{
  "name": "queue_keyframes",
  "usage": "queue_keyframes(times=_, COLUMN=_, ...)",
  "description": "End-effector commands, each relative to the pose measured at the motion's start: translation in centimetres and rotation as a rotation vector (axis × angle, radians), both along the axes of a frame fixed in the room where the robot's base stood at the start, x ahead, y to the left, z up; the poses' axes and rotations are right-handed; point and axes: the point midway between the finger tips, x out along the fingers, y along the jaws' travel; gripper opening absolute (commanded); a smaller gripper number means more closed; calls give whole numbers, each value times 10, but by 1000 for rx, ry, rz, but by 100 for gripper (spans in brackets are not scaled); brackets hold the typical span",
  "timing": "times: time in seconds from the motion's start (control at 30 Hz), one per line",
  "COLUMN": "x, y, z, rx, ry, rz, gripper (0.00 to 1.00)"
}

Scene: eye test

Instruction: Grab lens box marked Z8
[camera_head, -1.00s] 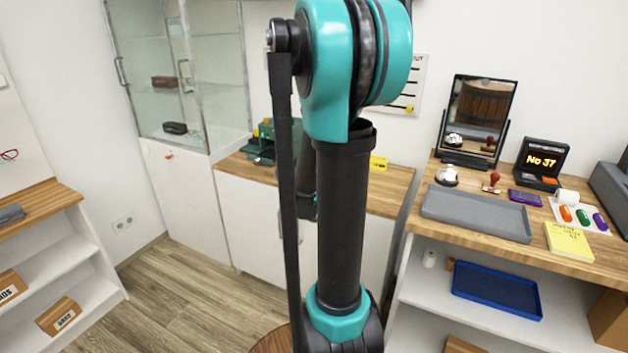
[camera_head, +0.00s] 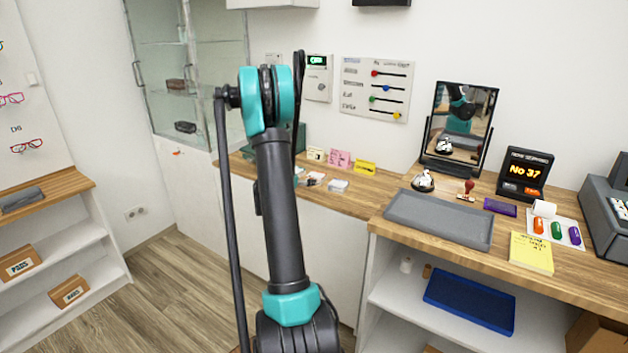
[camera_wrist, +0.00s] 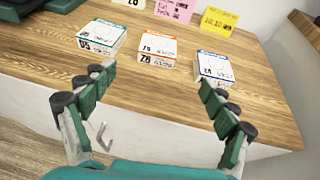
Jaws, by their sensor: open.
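In the wrist view, three small white lens boxes stand in a row on the wooden counter. The middle one (camera_wrist: 156,46) has an orange-red edge, and its front marking looks like Z8, though the print is small and partly inverted. A green-edged box (camera_wrist: 102,34) stands to its left and a blue-edged box (camera_wrist: 215,66) to its right; their marks are hard to read. My gripper (camera_wrist: 156,79) is open and empty, its fingers spread on the near side of the middle box. In the head view, my arm hides the gripper; some boxes (camera_head: 338,186) show beside it.
Pink (camera_wrist: 175,9) and yellow (camera_wrist: 218,20) cards stand behind the boxes. A dark green object (camera_wrist: 30,8) is at the back left. The counter's front edge is close below the fingers. In the head view, a higher counter with a grey tray (camera_head: 440,219) is at the right.

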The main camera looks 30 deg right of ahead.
Motion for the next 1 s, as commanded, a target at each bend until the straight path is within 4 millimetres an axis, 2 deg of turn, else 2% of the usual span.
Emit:
queue_keyframes(times=0.2, x=19, y=-37, z=-18, rx=2, ry=-1, rz=-3, gripper=86)
queue_keyframes(times=0.4, x=34, y=-63, z=-30, rx=3, ry=-2, rz=-2, gripper=86)
queue_keyframes(times=0.73, x=44, y=-78, z=-37, rx=3, ry=-3, rz=-1, gripper=86)
queue_keyframes(times=1.0, x=62, y=-107, z=-50, rx=4, ry=-3, rz=-2, gripper=86)
